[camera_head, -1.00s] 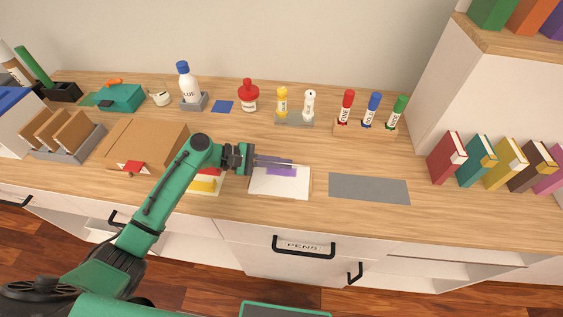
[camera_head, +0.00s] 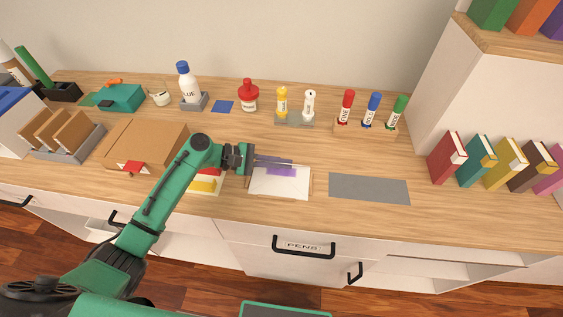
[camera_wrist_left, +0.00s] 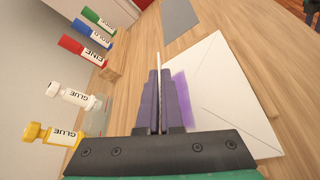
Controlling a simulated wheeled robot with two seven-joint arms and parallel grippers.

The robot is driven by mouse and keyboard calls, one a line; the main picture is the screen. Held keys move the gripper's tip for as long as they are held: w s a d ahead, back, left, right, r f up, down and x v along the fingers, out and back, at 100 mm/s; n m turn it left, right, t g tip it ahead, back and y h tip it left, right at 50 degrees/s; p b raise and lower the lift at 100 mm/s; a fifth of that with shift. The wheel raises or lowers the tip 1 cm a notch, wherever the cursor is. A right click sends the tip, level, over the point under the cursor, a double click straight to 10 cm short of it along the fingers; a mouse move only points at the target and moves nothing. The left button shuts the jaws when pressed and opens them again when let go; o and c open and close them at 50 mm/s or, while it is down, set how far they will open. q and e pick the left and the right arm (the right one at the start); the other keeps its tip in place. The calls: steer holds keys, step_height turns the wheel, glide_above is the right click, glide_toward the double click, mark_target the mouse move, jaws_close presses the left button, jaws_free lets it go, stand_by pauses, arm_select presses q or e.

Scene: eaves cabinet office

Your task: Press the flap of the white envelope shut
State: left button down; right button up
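The white envelope (camera_head: 265,188) lies on the wooden counter, with a purple patch (camera_head: 284,171) near its back edge. In the left wrist view the envelope (camera_wrist_left: 235,85) shows fold lines, and the purple patch (camera_wrist_left: 182,100) is right beside the fingers. My left gripper (camera_head: 290,163) is over the envelope's back edge. Contact below is hidden. My right gripper is not in view.
Yellow and white glue sticks (camera_head: 295,119) and a marker stand (camera_head: 365,131) are behind the envelope. A grey mat (camera_head: 369,188) lies to the right, with books (camera_head: 447,158) beyond. A cardboard box (camera_head: 143,142) and a red-and-yellow item (camera_head: 205,184) are left. Counter between is clear.

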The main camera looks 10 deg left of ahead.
arm_select(q)
steer(key=shift+s+f+m+t+h+b, duration=0.3)
steer(key=shift+s+f+m+t+b, duration=0.25)
steer(key=shift+m, duration=0.45)
steer(key=shift+w+r, duration=0.1)
steer(key=shift+r, duration=0.05)
steer(key=c, duration=1.1)
jaws_free()
steer(key=shift+a, duration=0.1)
steer(key=shift+a, duration=0.35)
steer(key=b+v, duration=0.2)
steer(key=v, duration=1.1)
steer(key=shift+r, duration=0.1)
steer(key=shift+s+a+r, duration=0.15)
steer(key=shift+s+a, duration=0.1)
steer(key=shift+s, duration=0.05)
